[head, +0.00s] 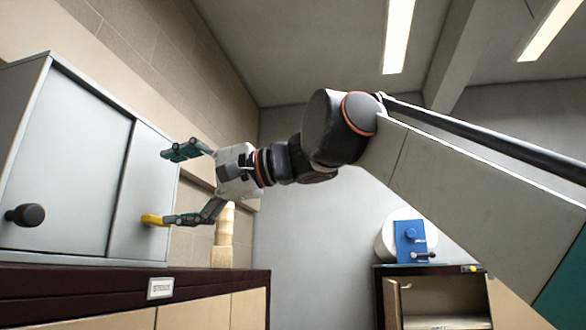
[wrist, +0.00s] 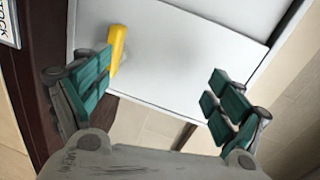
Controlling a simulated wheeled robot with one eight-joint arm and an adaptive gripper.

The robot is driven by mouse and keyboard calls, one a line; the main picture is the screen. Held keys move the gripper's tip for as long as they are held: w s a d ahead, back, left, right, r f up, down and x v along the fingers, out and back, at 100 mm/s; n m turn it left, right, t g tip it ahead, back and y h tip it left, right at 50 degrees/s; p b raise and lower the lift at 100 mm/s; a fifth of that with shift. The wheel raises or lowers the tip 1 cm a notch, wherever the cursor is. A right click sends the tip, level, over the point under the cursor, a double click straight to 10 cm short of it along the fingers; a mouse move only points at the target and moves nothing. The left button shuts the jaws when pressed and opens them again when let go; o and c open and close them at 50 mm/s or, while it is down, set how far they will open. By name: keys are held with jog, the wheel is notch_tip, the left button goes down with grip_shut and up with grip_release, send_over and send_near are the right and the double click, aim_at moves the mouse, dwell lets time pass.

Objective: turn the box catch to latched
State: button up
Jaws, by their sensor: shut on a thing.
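The box catch (head: 152,220) is a yellow lever on the front of a grey metal cabinet, low near its right side. It also shows in the wrist view (wrist: 117,48), beside the left finger. My gripper (head: 184,186) is in front of the cabinet, its green-padded fingers spread wide. In the head view the tip of the lower finger meets the catch; the upper finger is well above it. In the wrist view the space between the fingers (wrist: 163,97) is empty, and the catch lies against or very near the left finger only. The contact itself is partly hidden.
The grey cabinet (head: 75,155) has a round black knob (head: 25,215) and stands on a dark counter (head: 60,290) with a label. A stack of light wooden pieces (head: 223,240) stands right of the cabinet. A blue device (head: 411,240) sits on a farther cupboard with its door open.

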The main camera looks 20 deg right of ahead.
jog(key=v, duration=0.4)
jog(key=shift+s+a+f, duration=0.15)
jog(key=shift+s+a, duration=0.15)
jog(key=shift+s, duration=0.05)
jog(key=c, duration=0.9)
jog(key=f+v, duration=0.1)
jog(key=v, duration=0.9)
jog(key=shift+s+d+f+p, duration=0.2)
jog(key=shift+s+f+p, duration=0.1)
jog(key=shift+f, duration=0.2)
